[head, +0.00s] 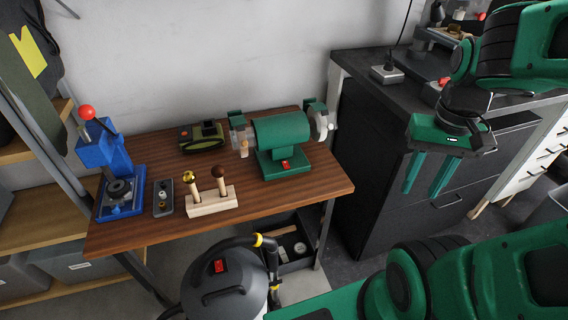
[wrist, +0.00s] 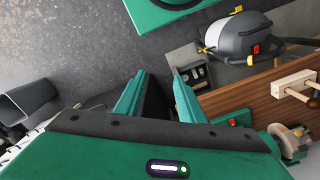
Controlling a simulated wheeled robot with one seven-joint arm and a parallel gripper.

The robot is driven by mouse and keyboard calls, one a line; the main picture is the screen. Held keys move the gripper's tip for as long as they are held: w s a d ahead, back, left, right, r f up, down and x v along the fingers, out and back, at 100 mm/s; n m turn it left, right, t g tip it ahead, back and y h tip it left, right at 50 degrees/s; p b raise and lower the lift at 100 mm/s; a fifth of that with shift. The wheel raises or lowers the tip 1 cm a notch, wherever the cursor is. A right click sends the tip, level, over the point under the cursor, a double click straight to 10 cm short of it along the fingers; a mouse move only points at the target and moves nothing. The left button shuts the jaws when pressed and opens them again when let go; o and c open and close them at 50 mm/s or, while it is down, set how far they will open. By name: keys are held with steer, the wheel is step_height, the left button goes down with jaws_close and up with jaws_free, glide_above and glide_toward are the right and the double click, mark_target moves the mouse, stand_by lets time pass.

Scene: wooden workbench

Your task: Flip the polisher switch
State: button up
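The polisher is a green bench machine (head: 282,135) with pale wheels at its sides, standing at the right rear of the wooden workbench. Its red switch (head: 285,165) sits on the front of its green base. In the wrist view, part of the polisher shows at the lower right, with its wheel (wrist: 291,140) and red switch (wrist: 233,122) partly cut off by my gripper body. My gripper (head: 422,192) is off to the right of the bench, in front of the dark cabinet. Its green fingers are apart, with nothing between them, also in the wrist view (wrist: 159,74).
On the workbench (head: 150,233) stand a blue press (head: 103,158), a wooden block with two handled tools (head: 212,201), a small dark tray (head: 163,197) and a green-black device (head: 201,136). A vacuum (head: 222,285) with its own red switch stands in front. A dark cabinet (head: 385,165) is right.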

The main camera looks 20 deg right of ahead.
steer(key=c, duration=0.3)
steer(key=shift+s+r, duration=0.25)
steer(key=shift+s, duration=0.15)
steer(key=c, duration=0.5)
steer(key=shift+w+r, duration=0.1)
steer(key=shift+w, duration=0.25)
jaws_close()
steer(key=w+a+f+n+t, duration=0.1)
steer(key=w+a, duration=0.4)
steer(key=w, duration=0.6)
steer(key=w+a+f+n+t, duration=0.1)
steer(key=w+a+f+n, duration=0.2)
steer(key=w+a, duration=0.3)
steer(key=w+a+f+n+t, duration=0.2)
steer(key=w+a, duration=0.4)
steer(key=w, duration=1)
steer(key=shift+w+f, duration=0.15)
steer(key=shift+f, duration=0.35)
